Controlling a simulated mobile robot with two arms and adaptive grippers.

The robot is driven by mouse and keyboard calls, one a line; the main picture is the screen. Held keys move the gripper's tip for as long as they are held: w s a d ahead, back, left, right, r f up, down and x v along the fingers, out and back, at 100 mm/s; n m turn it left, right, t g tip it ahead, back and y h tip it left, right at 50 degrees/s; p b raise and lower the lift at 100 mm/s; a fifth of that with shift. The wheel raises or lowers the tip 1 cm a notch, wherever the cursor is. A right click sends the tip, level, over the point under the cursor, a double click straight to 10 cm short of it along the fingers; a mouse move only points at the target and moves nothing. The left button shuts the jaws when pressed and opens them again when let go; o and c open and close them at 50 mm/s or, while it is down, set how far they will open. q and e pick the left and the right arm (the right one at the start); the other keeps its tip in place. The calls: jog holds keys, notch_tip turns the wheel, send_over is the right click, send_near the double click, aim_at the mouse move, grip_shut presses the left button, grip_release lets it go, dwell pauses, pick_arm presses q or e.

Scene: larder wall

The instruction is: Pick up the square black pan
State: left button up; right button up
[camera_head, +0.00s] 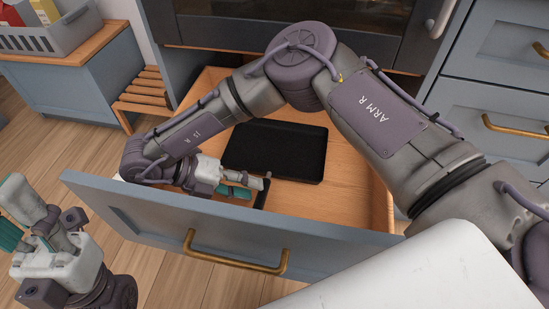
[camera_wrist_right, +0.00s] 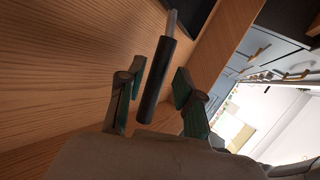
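The square black pan (camera_head: 276,150) lies flat in the open wooden drawer. Its dark handle (camera_head: 263,194) points toward the drawer front. In the right wrist view, the handle (camera_wrist_right: 154,82) lies between the two fingers of my right gripper (camera_wrist_right: 160,87), with a gap on each side. In the head view, my right gripper (camera_head: 252,187) is low, just behind the drawer front, at the handle. It is open and not holding anything. My left gripper (camera_head: 14,214) is outside the drawer at lower left, fingers apart and empty.
The blue drawer front (camera_head: 150,222) with a brass handle (camera_head: 235,262) stands between my body and the pan. Bare drawer floor (camera_head: 335,190) lies right of the pan. An oven (camera_head: 355,15) is behind, and a grey crate (camera_head: 60,38) stands at upper left.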

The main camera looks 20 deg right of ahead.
aim_at(263, 192)
jog(key=b+x, duration=0.1)
jog(key=x, duration=0.3)
jog(key=shift+d+f, duration=0.1)
jog(key=shift+d, duration=0.05)
grip_shut()
